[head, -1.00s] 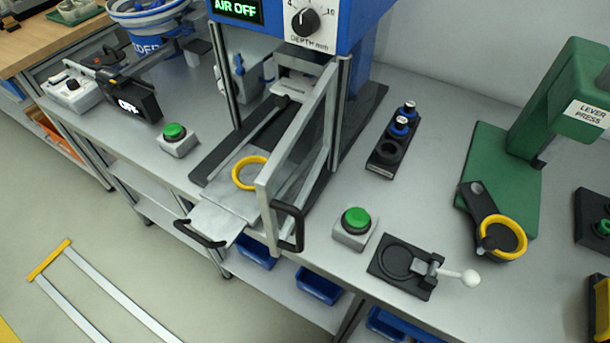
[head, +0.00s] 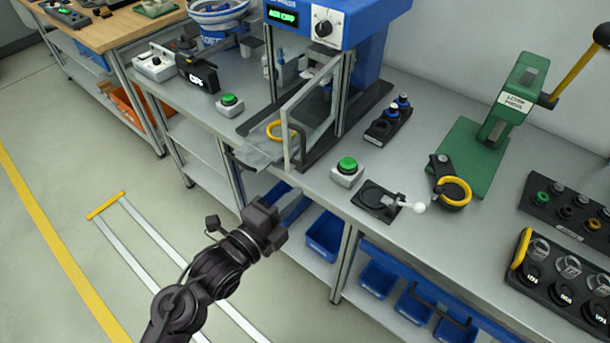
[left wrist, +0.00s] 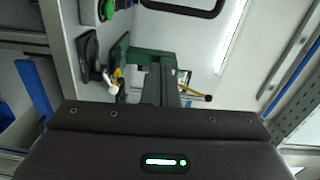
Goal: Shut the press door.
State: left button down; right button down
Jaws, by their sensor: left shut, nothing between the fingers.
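The press door (head: 312,100) is a clear panel in a pale metal frame. It stands open, swung out from the front of the blue press (head: 352,22) toward the bench's front edge. Its black handle (head: 294,150) is at the free edge. My left gripper (head: 272,226) is shut and empty, in front of the bench and below the handle, apart from the door. The left wrist view shows its shut fingers (left wrist: 160,85) and, at the top, a black loop that looks like the door handle (left wrist: 185,8). My right gripper is not in view.
A yellow ring (head: 281,131) lies at the press opening. Green buttons (head: 348,165) (head: 230,100) stand on both sides.

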aim_at(305, 159)
pick_arm(q)
jog(key=w+d+r+p, duration=0.2)
jog(key=w+d+p, duration=0.2)
jog(key=w+d, duration=0.3)
jog(key=shift+m+h, duration=0.3)
jog(key=a, duration=0.1)
jog(key=w+a+p, duration=0.1)
jog(key=a, duration=0.1)
jog(key=w+a, duration=0.1)
jog(key=a, duration=0.1)
jog(key=shift+p, duration=0.4)
jog(key=shift+f, duration=0.1)
jog(key=shift+w+d, duration=0.1)
